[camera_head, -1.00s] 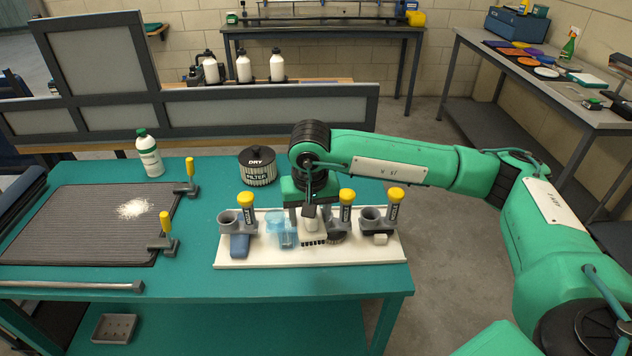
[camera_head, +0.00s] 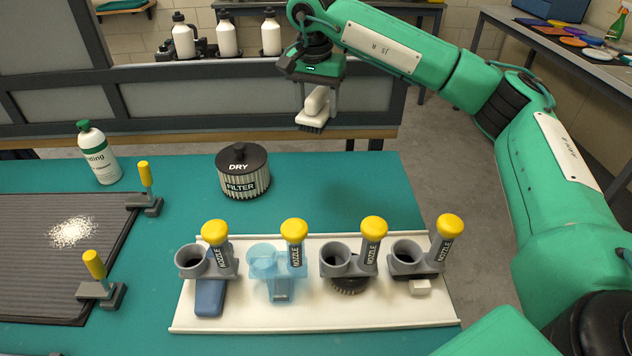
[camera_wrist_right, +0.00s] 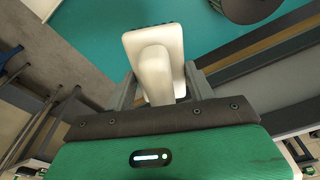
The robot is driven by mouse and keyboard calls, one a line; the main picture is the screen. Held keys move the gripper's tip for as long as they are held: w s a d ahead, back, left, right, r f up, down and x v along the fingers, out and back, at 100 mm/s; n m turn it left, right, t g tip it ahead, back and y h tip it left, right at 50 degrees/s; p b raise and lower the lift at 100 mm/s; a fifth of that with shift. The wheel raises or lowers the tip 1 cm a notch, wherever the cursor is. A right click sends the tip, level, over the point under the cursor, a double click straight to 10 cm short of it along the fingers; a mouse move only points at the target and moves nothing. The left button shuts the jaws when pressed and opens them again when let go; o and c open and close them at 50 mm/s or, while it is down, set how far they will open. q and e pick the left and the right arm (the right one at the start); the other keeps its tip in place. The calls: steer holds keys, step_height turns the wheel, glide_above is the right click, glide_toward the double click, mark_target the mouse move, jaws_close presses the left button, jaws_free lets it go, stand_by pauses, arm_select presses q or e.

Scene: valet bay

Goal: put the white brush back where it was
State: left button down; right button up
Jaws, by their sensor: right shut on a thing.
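The white brush (camera_head: 314,108) with dark bristles is held in my right gripper (camera_head: 319,98), shut on its handle, in the air beyond the back edge of the teal table. In the right wrist view the white brush (camera_wrist_right: 155,58) sits between the two fingers. A white board (camera_head: 330,318) on the table carries a row of grey nozzle holders. One holder is translucent blue (camera_head: 263,262), second from the left. A blue item (camera_head: 209,297) is at the left holder, a dark round brush (camera_head: 347,285) at the third and a small white block (camera_head: 420,287) at the right one. My left gripper is not in view.
A DRY FILTER canister (camera_head: 243,173) stands behind the board. A white bottle (camera_head: 99,155) and a dark ribbed mat (camera_head: 40,270) with white powder are at left. A grey panel (camera_head: 190,98) stands behind the table. The table right of the canister is clear.

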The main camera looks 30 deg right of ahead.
step_height(320, 180, down, 20)
steer(key=shift+s+r, duration=0.1)
steer(key=shift+r, duration=0.15)
stand_by(0.3)
steer(key=shift+f, duration=0.15)
steer(key=o, duration=1)
steer(key=shift+c, duration=0.2)
step_height(320, 180, up, 12)
steer(key=s+a, duration=0.1)
steer(key=shift+a, duration=0.1)
